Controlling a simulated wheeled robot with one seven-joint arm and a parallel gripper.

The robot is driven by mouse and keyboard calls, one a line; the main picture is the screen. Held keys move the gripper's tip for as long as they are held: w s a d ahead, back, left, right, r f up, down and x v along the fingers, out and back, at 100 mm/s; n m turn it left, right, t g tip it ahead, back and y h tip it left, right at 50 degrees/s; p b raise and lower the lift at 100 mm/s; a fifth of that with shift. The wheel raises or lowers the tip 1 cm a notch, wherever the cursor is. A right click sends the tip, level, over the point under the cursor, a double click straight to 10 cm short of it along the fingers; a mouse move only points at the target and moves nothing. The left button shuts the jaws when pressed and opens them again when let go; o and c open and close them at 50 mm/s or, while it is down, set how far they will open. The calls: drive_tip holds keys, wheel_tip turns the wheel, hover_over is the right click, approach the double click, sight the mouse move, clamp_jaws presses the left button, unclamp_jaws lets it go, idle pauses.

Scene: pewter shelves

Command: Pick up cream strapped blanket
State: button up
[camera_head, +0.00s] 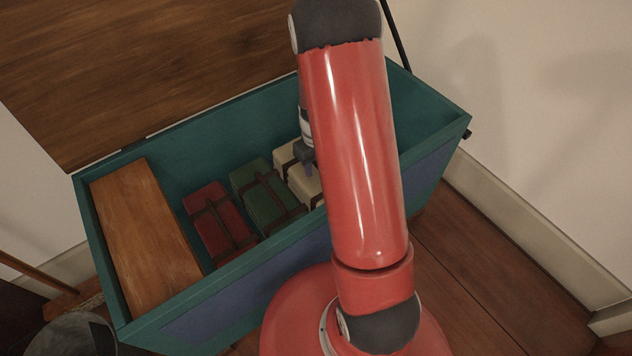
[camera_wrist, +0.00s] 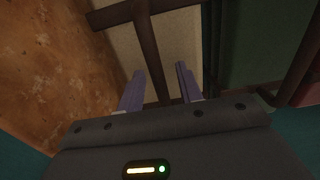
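The cream strapped blanket (camera_head: 303,190) lies in the teal chest, right of the green strapped blanket, partly hidden behind my arm. In the wrist view the cream blanket (camera_wrist: 180,40) is close in front of my gripper, with brown straps crossing it. My gripper (camera_wrist: 160,68) is open, its two purple fingers apart. One strap runs between the fingers in the picture; I cannot tell whether they touch the blanket. In the head view my gripper (camera_head: 308,168) is over the cream blanket, mostly hidden by my arm.
The teal chest (camera_head: 215,300) has its wooden lid (camera_head: 150,60) raised. A red strapped blanket (camera_head: 215,222) and the green strapped blanket (camera_head: 265,195) lie left of the cream one. A wooden board or tray (camera_head: 145,235) covers the chest's left end. Chest walls surround my gripper.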

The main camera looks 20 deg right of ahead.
drive_tip(key=shift+c, duration=0.4)
clamp_jaws()
drive_tip(key=shift+r, duration=0.1)
idle(0.8)
